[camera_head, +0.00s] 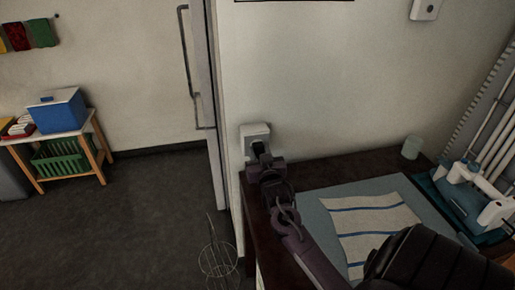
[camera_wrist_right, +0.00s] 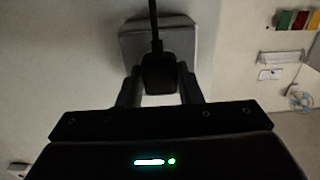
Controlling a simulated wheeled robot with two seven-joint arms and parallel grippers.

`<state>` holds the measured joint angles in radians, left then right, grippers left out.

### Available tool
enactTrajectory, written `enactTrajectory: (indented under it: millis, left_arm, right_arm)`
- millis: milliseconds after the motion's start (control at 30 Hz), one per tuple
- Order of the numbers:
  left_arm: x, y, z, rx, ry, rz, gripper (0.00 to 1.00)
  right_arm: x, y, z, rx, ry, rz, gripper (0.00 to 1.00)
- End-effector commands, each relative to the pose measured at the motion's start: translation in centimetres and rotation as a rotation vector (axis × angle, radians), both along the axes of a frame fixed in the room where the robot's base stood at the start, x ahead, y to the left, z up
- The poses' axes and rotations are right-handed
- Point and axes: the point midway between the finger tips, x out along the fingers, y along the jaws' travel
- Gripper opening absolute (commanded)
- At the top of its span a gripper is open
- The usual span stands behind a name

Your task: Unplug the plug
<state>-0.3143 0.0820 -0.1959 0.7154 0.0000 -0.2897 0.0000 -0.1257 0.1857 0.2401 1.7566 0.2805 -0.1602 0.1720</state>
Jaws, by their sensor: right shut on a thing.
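The plug (camera_wrist_right: 158,72) is black, with a dark cord rising from it in the right wrist view. It sits at the face of a pale square socket (camera_wrist_right: 185,35). The socket also shows on the wall in the head view (camera_head: 254,131), with the dark plug (camera_head: 258,147) at its lower part. My right gripper (camera_wrist_right: 160,90) has one finger on each side of the plug and is shut on it. In the head view the right gripper (camera_head: 262,158) is at the socket, above the counter's back left corner. Whether the plug's pins are in the socket is hidden. My left gripper is not in view.
The dark counter (camera_head: 335,168) lies below, with a striped cloth (camera_head: 370,222) on a grey-blue mat. A pale cup (camera_head: 411,147) and a blue-white device (camera_head: 470,190) stand at the right. A side table with a blue box (camera_head: 58,110) stands far left.

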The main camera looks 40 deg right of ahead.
Motion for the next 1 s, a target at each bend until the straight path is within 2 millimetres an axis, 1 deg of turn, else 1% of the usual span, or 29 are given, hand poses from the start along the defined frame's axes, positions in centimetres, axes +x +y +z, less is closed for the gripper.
enactTrajectory:
  millis: [100, 1000]
  left_arm:
    - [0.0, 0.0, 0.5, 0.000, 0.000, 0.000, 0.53]
    - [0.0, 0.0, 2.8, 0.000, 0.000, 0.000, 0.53]
  right_arm:
    - [-0.5, 0.3, 0.1, 0.000, 0.001, 0.000, 0.00]
    - [-3.6, 2.0, 0.2, 0.000, -0.001, 0.000, 0.00]
